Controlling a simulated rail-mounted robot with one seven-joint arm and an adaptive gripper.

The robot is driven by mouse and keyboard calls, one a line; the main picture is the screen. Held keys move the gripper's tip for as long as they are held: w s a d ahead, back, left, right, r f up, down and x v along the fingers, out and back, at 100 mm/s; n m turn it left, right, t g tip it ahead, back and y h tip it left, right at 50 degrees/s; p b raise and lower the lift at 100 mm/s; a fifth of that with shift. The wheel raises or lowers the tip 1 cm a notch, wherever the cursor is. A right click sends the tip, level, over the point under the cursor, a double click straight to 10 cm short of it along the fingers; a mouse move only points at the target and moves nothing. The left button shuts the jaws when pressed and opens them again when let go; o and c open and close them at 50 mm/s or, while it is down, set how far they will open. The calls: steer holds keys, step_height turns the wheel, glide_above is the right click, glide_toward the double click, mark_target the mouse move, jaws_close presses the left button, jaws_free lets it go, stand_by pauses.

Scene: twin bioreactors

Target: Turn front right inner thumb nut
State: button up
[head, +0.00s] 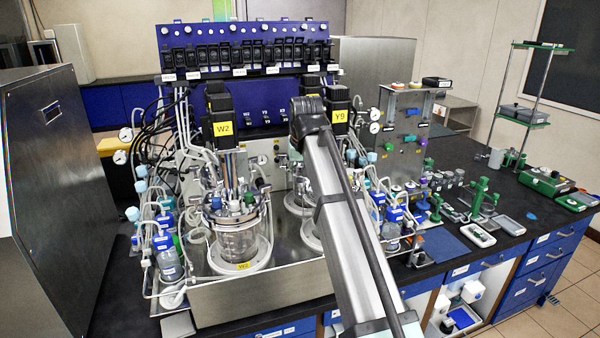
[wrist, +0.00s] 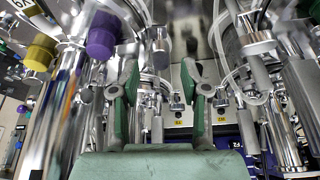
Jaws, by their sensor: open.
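My gripper (wrist: 160,85) shows in the wrist view with its two green fingers spread apart and nothing held between them. It is among the steel fittings of a bioreactor. Small metal fittings (wrist: 222,102) with knobs stand beyond the fingers. I cannot tell which of them is the front right inner thumb nut. In the head view my arm reaches to the right bioreactor, whose black motor head (head: 340,98) carries a yellow Y9 label. My arm hides most of that bioreactor's vessel, and my gripper does not show there.
In the wrist view, a purple cap (wrist: 102,38) and a yellow cap (wrist: 40,52) stand close on the left; steel tubes and clear hoses crowd the right. In the head view, the W2 glass vessel (head: 238,240) stands left of my arm. Blue-capped bottles (head: 394,216) stand right.

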steer(key=shift+x, duration=0.9)
jaws_close()
